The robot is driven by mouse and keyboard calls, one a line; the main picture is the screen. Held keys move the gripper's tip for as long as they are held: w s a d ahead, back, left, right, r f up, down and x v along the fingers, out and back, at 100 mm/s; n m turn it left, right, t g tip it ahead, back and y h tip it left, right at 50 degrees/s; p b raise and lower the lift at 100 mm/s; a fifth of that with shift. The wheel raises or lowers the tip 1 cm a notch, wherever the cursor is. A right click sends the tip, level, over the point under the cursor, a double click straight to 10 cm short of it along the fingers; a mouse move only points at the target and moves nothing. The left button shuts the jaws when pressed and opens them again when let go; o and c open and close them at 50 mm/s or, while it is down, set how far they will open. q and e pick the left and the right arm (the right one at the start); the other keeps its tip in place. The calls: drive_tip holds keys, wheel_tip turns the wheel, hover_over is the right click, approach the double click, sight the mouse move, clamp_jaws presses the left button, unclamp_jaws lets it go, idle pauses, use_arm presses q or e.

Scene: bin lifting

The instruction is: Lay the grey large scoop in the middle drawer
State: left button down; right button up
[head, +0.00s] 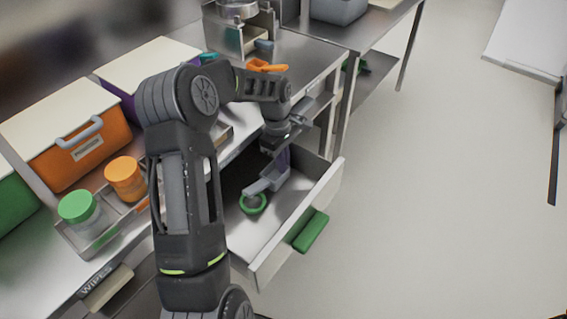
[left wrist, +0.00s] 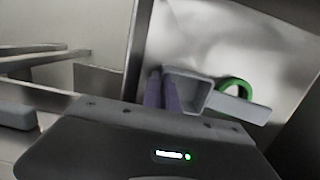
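The grey large scoop (head: 268,182) is inside the open drawer (head: 296,222) with the green handle, its handle pointing to the lower left. My left gripper (head: 283,160) reaches down into this drawer. In the left wrist view, its two purple-grey fingers (left wrist: 162,92) are close together at the edge of the scoop's bowl (left wrist: 192,92) and appear shut on its wall. The scoop's handle (left wrist: 240,108) lies partly over a green ring-shaped item in that view. Whether the scoop touches the drawer floor is unclear. My right gripper is not in view.
The green ring (head: 253,203) lies on the drawer floor. Orange-lidded (head: 124,176) and green-lidded (head: 80,208) jars stand on the counter near an orange bin (head: 80,150). An orange item (head: 266,66) lies on the far counter. The floor on the right is clear.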

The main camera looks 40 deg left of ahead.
use_arm(q)
drive_tip(key=c, duration=2.1)
unclamp_jaws()
drive_tip(key=shift+f, duration=0.15)
drive_tip(key=o, duration=0.5)
drive_tip(key=shift+c, duration=0.2)
wheel_tip(320, 180, up, 12)
drive_tip(key=a, duration=0.1)
drive_tip(key=shift+a, duration=0.2)
